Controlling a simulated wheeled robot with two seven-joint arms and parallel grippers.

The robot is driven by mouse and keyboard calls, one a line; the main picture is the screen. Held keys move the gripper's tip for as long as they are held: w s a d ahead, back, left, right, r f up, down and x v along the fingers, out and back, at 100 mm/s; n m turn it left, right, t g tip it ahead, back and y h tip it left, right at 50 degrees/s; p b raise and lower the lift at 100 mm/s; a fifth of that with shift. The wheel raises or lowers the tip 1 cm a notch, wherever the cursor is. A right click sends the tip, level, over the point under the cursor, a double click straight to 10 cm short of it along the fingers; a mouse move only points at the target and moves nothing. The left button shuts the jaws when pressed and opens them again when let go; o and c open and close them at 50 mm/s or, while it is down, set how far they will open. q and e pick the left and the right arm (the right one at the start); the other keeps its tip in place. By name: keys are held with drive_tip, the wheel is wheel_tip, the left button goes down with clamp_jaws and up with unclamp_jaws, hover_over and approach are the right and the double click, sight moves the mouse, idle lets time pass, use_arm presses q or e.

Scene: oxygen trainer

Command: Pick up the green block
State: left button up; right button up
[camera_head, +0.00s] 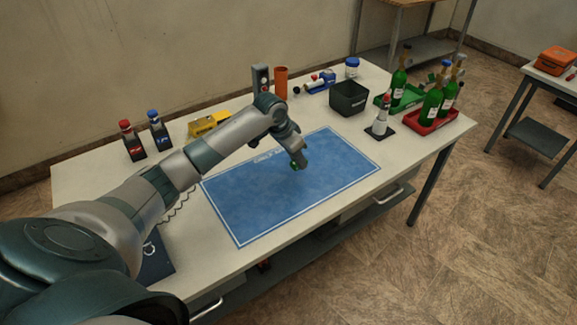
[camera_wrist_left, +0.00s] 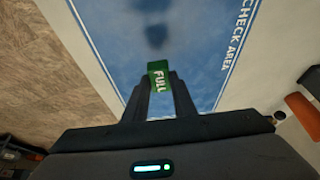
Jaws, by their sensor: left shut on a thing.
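My left gripper (camera_head: 298,162) is over the blue mat (camera_head: 240,212) on the table. In the left wrist view my left gripper (camera_wrist_left: 158,92) is shut on a green block (camera_wrist_left: 158,76) with the word FULL in white. The green block shows in the head view as a small green patch (camera_head: 295,166) at the fingertips, mostly hidden by the gripper. A dark blurred shadow lies on the mat ahead of the block in the wrist view, and the block appears to be above the mat. My right gripper is not in view.
A black bin (camera_head: 349,98) stands behind the mat. Green bottles stand in a green tray (camera_head: 410,97) and a red tray (camera_head: 440,124) at the right. A small bottle on a black base (camera_head: 380,130) is near the mat's right corner. A yellow item (camera_head: 208,124) lies at the back.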

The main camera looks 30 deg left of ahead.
use_arm(q)
drive_tip(key=w+d+r+b, duration=0.1)
drive_tip(key=d+r+b, duration=0.1)
drive_tip(key=d+r, duration=0.3)
drive_tip(key=d, duration=0.3)
drive_tip(key=shift+d, duration=0.2)
